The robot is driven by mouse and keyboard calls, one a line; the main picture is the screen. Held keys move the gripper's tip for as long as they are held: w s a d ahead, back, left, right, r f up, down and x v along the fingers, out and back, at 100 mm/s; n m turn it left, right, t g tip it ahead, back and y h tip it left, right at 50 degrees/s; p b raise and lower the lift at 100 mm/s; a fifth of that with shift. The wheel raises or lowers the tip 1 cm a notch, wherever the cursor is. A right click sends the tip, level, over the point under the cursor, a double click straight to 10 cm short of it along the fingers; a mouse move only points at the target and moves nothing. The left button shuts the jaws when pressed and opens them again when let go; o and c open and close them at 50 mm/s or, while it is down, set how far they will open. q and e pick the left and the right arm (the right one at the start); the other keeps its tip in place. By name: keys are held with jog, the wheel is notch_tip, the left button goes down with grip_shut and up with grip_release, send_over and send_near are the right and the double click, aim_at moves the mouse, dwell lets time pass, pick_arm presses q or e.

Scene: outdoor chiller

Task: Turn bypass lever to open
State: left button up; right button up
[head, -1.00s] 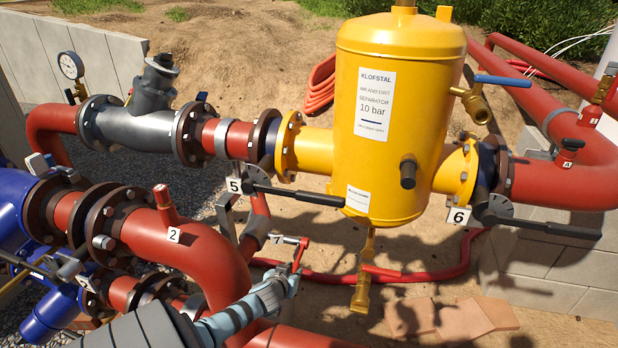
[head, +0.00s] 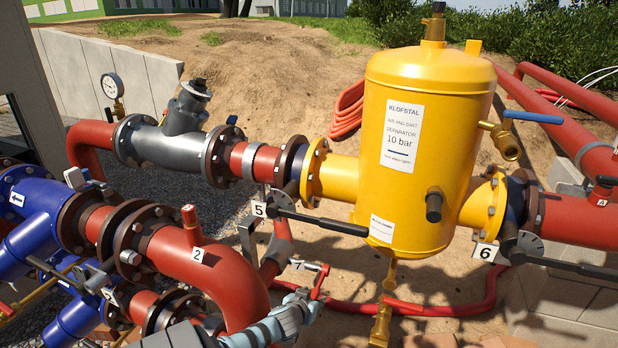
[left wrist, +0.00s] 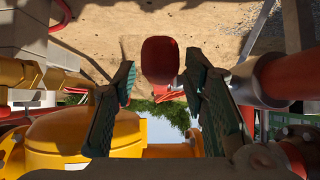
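A small valve with a red lever (head: 319,283) sits on the thin red bypass pipe (head: 279,240), below the tag 5 valve. Its red handle hangs toward my left gripper (head: 301,304), which is at the bottom middle of the head view, just below it. In the left wrist view, a red rounded end, apparently the lever (left wrist: 160,60), shows between the two spread fingers of the left gripper (left wrist: 160,95). A gap shows on both sides, and I cannot tell how deep it sits between them. The left gripper is open. My right gripper is not in view.
The yellow separator (head: 418,150) stands right of centre. Black-handled valves tagged 5 (head: 325,223) and 6 (head: 560,262) flank it. The big red elbow pipe (head: 225,275) is close to my left arm. A red hose (head: 430,309) lies on the sand behind.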

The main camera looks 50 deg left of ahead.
pick_arm(q)
jog(key=v, duration=1.1)
jog(key=shift+s+d+r, duration=0.15)
jog(key=shift+s+r, duration=0.1)
jog(key=shift+s, duration=0.05)
